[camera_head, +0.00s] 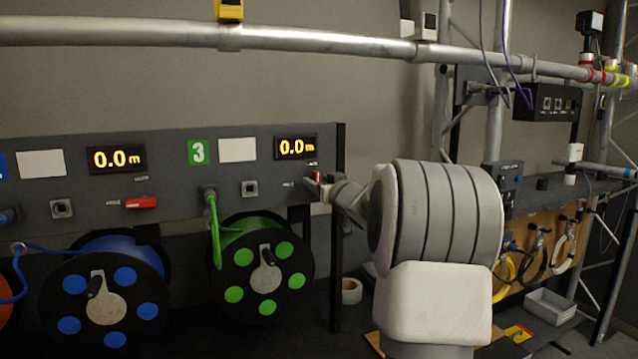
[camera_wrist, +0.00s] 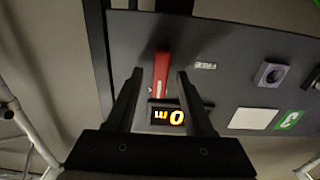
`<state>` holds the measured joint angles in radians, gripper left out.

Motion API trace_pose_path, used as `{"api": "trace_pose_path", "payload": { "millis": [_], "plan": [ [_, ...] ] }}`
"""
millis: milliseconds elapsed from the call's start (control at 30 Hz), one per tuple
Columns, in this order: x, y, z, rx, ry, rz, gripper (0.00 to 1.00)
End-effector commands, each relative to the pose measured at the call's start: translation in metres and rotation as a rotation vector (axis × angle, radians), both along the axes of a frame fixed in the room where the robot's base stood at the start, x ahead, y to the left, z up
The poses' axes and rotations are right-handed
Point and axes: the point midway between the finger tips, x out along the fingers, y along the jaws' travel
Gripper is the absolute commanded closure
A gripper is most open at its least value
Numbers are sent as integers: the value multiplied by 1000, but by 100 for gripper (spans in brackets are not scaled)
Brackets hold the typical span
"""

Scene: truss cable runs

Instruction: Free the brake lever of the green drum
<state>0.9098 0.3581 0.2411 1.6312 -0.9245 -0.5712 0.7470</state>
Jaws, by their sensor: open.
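The green drum (camera_head: 262,270) hangs below the grey panel, under the green plate marked 3 (camera_head: 199,152). Its red brake lever (camera_head: 316,176) is at the panel's right end, mostly hidden by my gripper (camera_head: 325,187) in the head view. In the wrist view the red lever (camera_wrist: 161,73) stands across the long side of the lit display (camera_wrist: 168,116). My gripper (camera_wrist: 158,76) is open, with one finger on each side of the lever. I cannot tell whether either finger touches it. A small label (camera_wrist: 205,66) sits beside the lever.
The blue drum (camera_head: 104,293) and its red lever (camera_head: 141,203), lying level, are to the left. A dark post (camera_head: 338,240) stands at the panel's right end. A pipe (camera_head: 290,39) crosses above. A tape roll (camera_head: 351,291) lies below.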

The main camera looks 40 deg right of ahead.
Motion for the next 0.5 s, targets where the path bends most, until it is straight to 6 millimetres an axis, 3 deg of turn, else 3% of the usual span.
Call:
{"api": "trace_pose_path", "payload": {
  "millis": [67, 300, 500],
  "plan": [
    [0, 0, 0, 0, 0, 0, 56],
    [0, 0, 0, 0, 0, 0, 100],
    [0, 0, 0, 0, 0, 0, 100]
  ]
}}
